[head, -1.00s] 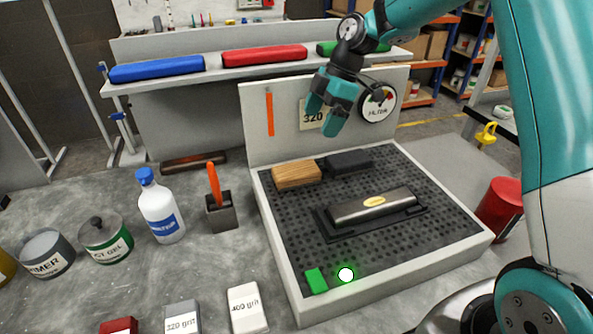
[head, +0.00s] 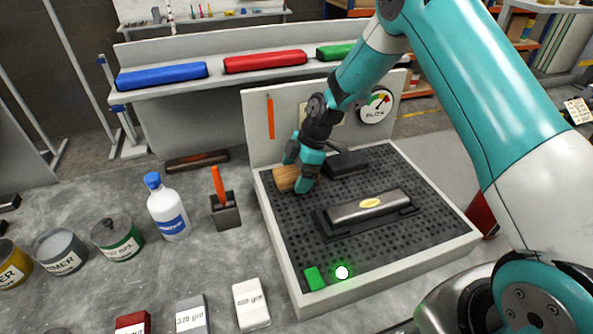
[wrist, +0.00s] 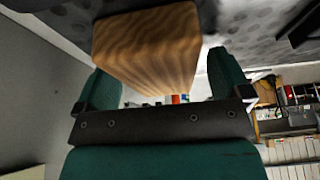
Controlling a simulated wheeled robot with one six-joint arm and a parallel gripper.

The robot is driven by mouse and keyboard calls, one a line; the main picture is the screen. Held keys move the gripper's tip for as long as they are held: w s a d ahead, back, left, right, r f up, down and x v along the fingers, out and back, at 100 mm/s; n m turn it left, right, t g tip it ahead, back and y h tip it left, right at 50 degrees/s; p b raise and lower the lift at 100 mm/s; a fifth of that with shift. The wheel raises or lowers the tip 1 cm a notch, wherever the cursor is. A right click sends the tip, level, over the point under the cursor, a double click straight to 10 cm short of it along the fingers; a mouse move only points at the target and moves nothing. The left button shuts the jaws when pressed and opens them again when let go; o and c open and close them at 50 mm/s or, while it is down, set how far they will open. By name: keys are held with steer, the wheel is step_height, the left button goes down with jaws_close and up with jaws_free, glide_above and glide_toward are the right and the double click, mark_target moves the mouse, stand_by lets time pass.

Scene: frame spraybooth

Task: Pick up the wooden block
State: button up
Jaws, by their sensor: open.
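The wooden block (head: 285,178) lies on the black perforated bed at its back left corner, partly hidden by my gripper (head: 300,180) in the head view. My gripper is open, low over the block's right part. In the wrist view the block (wrist: 150,48), with striped grain, fills the space between the two green fingers, one on each side. A narrow gap seems to show at the right finger. Whether the left finger touches the block is unclear.
A dark block (head: 346,164) lies just right of my gripper. A long metal block (head: 368,206) sits on the bed's middle. The booth's back panel (head: 257,133) rises close behind.

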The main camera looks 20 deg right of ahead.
mark_target(296, 170)
steer(key=shift+f, duration=0.15)
stand_by(0.4)
steer(key=c, duration=1)
step_height(296, 170, up, 20)
steer(key=b, duration=0.4)
